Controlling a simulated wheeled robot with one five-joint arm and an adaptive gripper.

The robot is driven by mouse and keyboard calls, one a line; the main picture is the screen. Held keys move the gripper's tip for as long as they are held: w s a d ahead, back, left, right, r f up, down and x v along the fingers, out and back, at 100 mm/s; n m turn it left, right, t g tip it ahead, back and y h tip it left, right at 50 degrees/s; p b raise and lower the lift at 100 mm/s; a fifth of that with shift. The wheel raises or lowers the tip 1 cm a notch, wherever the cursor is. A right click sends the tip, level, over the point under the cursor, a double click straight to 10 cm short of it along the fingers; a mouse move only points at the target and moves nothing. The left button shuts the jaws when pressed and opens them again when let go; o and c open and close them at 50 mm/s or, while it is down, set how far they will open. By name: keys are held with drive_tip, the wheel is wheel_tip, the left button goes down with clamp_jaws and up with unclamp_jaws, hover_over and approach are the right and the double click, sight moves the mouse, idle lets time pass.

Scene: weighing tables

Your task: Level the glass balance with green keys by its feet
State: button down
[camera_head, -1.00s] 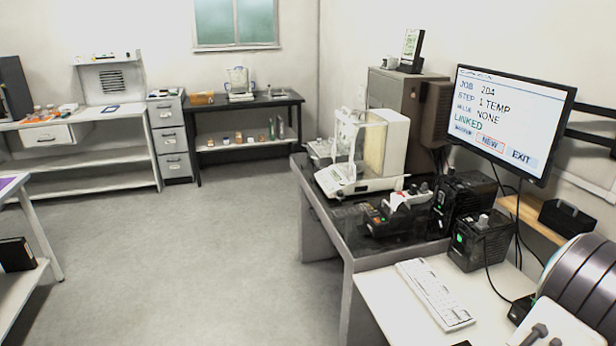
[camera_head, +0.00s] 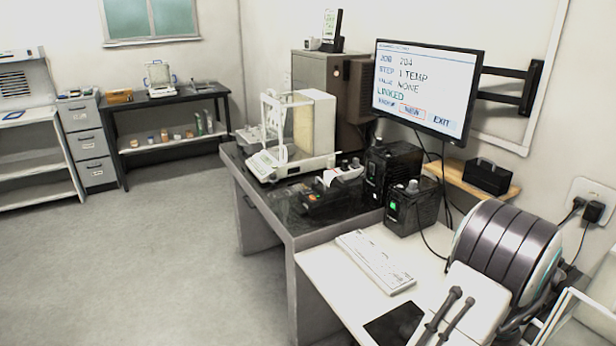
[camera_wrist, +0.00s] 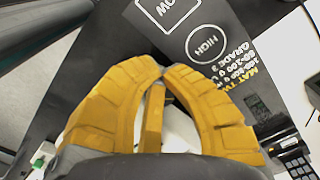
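A balance with a tall glass draft shield (camera_head: 300,128) stands on the dark table top, its sloped white front panel facing left. A smaller white balance (camera_head: 160,78) stands on the black bench at the back. I cannot make out the key colour or feet of either. My gripper (camera_wrist: 164,72) shows in the wrist view with yellow ribbed fingers, their tips together and nothing visible between them. The gripper's fingers are not seen in the head view.
A monitor (camera_head: 425,88) reads STEP 1 TEMP. A keyboard (camera_head: 375,262) lies on the white desk (camera_head: 325,285). A grey cabinet (camera_head: 318,72) stands behind. The floor (camera_head: 150,250) at left is clear.

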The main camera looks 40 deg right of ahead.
drive_tip(key=shift+a+f, duration=0.1)
drive_tip(key=shift+f, duration=0.35)
drive_tip(key=shift+s+d, duration=0.2)
drive_tip(key=shift+s, duration=0.2)
idle(0.9)
drive_tip(key=shift+s+a+f+b, duration=0.1)
drive_tip(key=shift+s+a+b, duration=0.3)
drive_tip(key=shift+a+b, duration=0.25)
idle(0.6)
drive_tip(key=shift+w+a, duration=0.1)
drive_tip(key=shift+a, duration=0.1)
wheel_tip(320, 180, up, 6)
drive_tip(key=p, duration=0.4)
drive_tip(key=shift+d, duration=0.2)
drive_tip(key=c, duration=2)
unclamp_jaws()
drive_tip(key=shift+w, duration=0.1)
